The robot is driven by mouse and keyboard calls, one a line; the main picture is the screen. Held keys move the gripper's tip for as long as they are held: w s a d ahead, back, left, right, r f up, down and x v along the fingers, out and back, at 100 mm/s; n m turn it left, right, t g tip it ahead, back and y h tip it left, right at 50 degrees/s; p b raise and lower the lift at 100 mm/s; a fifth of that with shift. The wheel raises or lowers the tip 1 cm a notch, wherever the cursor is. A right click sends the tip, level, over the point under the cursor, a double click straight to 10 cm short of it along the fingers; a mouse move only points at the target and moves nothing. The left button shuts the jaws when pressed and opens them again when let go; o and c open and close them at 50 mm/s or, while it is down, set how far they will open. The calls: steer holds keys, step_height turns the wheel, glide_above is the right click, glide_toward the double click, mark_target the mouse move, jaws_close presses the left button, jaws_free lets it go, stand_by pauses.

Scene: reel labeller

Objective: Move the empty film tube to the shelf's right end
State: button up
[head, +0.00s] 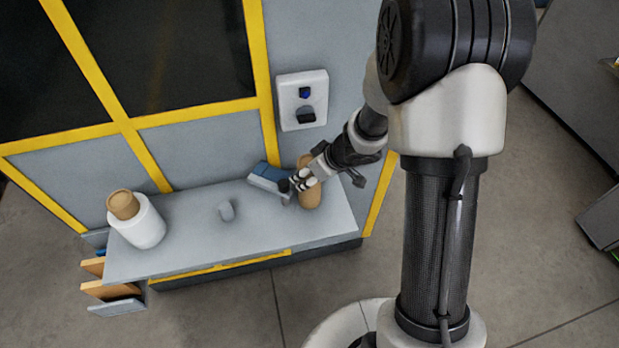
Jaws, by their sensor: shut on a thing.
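The empty film tube (311,196) is a plain brown cylinder, upright near the right end of the grey shelf (185,240). My gripper (303,182) reaches in from the upper right and is shut on the tube, its fingers covering part of it. The tube's bottom looks at or very near the shelf top; I cannot tell if it touches. The shelf's right edge is a short way right of the tube.
A white film roll on a brown core (140,222) stands at the shelf's left end. A blue and grey device (268,178) sits just left of the tube. Open drawers (112,291) stick out below left. A white control box (303,99) is on the wall.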

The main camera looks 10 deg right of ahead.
steer(key=shift+r, duration=0.1)
steer(key=shift+f, duration=0.2)
steer(key=o, duration=1.2)
steer(key=shift+c, duration=0.2)
steer(key=shift+r, duration=0.1)
